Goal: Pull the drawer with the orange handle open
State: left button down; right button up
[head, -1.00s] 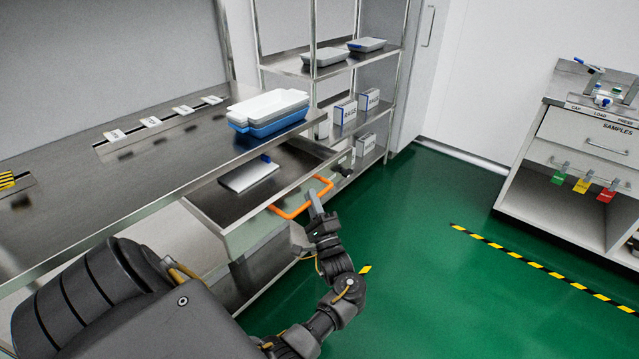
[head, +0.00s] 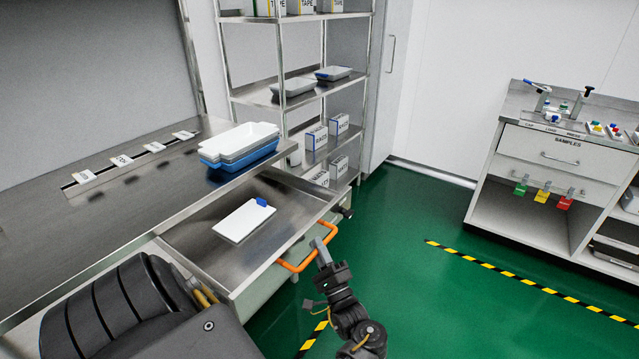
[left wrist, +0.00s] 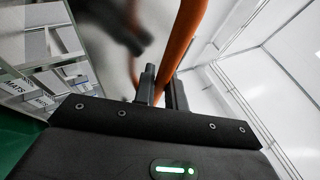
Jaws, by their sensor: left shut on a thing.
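The drawer (head: 190,238) under the steel bench stands pulled out, and its inside shows. Its orange handle (head: 293,267) is on the front panel. My left gripper (head: 319,243) is shut on the handle's bar near the right part of the handle. In the left wrist view the orange bar (left wrist: 184,40) passes between the fingers (left wrist: 161,88). A white clipboard-like pad (head: 243,222) with a blue clip lies in the drawer. My right gripper does not show.
Stacked white and blue trays (head: 238,147) sit on the bench (head: 110,215) above the drawer. A steel shelf rack (head: 262,95) stands behind. The green floor (head: 400,290) to the right is clear up to a striped line and a sample cabinet (head: 556,150).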

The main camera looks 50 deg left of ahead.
pick_arm(q)
jog(key=c, duration=1.7)
grip_release()
jog(key=shift+c, duration=0.2)
